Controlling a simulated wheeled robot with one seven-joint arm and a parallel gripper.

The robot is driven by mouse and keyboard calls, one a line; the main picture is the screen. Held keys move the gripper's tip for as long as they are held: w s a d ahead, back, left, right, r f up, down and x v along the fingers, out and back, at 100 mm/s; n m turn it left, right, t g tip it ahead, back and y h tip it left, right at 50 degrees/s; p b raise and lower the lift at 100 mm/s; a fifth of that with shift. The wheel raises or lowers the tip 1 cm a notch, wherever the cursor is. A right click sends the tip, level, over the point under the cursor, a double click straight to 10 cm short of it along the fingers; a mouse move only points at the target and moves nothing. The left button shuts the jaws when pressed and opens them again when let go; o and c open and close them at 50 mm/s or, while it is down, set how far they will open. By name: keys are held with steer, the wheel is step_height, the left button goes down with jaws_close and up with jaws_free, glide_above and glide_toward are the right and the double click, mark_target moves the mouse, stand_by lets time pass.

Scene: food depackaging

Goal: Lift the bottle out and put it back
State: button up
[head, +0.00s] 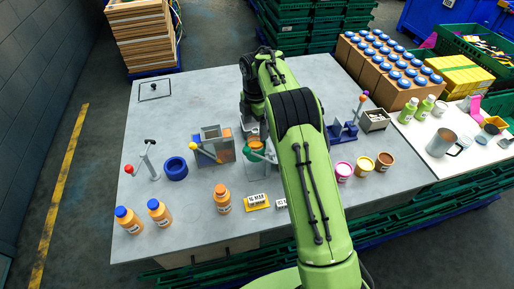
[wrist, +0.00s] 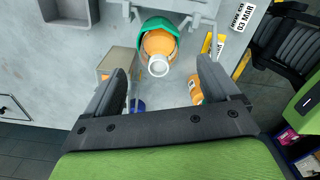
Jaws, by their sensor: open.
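An orange bottle (wrist: 157,44) with a white ringed top sits in a green holder (wrist: 148,26) in the wrist view. In the head view, orange shows in the grey fixture with a green lever (head: 257,146), partly behind my arm. My gripper (wrist: 165,70) is open and empty. Its fingers are apart on either side of the bottle's top end in the picture, with nothing between them touching. Whether they are level with the bottle I cannot tell. In the head view my gripper is mostly hidden by my arm.
Another fixture with a yellow lever (head: 206,152) stands just left. An orange bottle (head: 222,198) and a yellow label block (head: 257,201) stand in front. Two blue-capped bottles (head: 158,212) are at front left. Several tubs (head: 364,166) are right of my arm.

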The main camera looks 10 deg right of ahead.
mark_target(255, 133)
steer(key=f, duration=0.6)
steer(key=shift+w+a+f+p, duration=0.1)
steer(key=shift+a+f+p, duration=0.1)
steer(key=shift+f+p, duration=0.2)
steer(key=c, duration=1.3)
step_height(255, 133, up, 18)
steer(key=shift+r+p, duration=0.1)
steer(key=shift+p, duration=1.1)
steer(key=shift+c, duration=0.2)
